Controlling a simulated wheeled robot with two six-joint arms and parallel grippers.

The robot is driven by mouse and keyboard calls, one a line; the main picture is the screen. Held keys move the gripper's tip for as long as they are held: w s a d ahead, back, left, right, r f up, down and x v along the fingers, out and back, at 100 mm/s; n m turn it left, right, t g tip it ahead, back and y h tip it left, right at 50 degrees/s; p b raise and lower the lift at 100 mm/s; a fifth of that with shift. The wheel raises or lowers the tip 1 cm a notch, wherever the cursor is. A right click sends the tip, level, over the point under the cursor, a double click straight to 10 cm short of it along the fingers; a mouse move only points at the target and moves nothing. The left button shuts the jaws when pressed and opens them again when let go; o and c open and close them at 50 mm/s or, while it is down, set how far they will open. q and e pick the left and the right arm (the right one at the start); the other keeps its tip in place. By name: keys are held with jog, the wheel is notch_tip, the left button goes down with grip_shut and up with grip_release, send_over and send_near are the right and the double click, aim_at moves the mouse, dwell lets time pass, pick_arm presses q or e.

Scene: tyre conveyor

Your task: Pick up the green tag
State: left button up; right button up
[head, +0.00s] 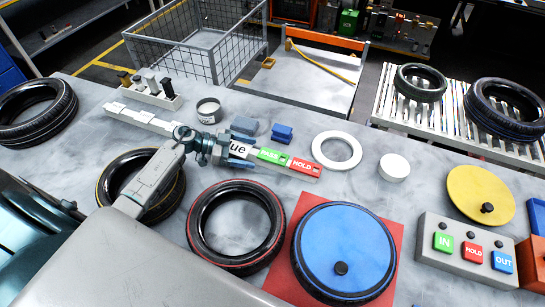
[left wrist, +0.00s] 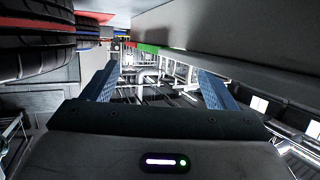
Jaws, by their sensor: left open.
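The green tag (head: 270,155) lies on a long grey rail (head: 145,118) on the bench, between a white label ending in "ue" (head: 239,149) and the red HOLD tag (head: 303,166). My left gripper (head: 226,150) is open over the rail, just left of the green tag, and partly covers the white label. In the left wrist view nothing shows held between its blue fingers (left wrist: 158,85). A green patch (left wrist: 148,48), likely the tag, shows beyond them along the edge of a grey bar. My right gripper is out of view.
A red-rimmed tyre (head: 236,270) and a blue disc on a tyre (head: 344,250) lie in front of the rail. A white ring (head: 337,134), a white puck (head: 394,167) and a blue block (head: 283,133) are nearby. A button box (head: 467,254) stands at right.

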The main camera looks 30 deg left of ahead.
aim_at(272, 155)
pick_arm(q)
jog(key=shift+w+d+f, duration=0.25)
jog(key=shift+w+d, duration=0.1)
jog(key=shift+d, duration=0.25)
jog(key=b+x, duration=0.3)
jog(key=x, duration=0.1)
jog(key=shift+w+d, duration=0.15)
jog(key=shift+w, duration=0.05)
jog(key=shift+w+d, duration=0.2)
jog(key=shift+d, duration=0.05)
jog(key=shift+s, duration=0.1)
jog(key=shift+c, duration=0.4)
jog(key=shift+a, duration=0.1)
jog(key=c, duration=1.3)
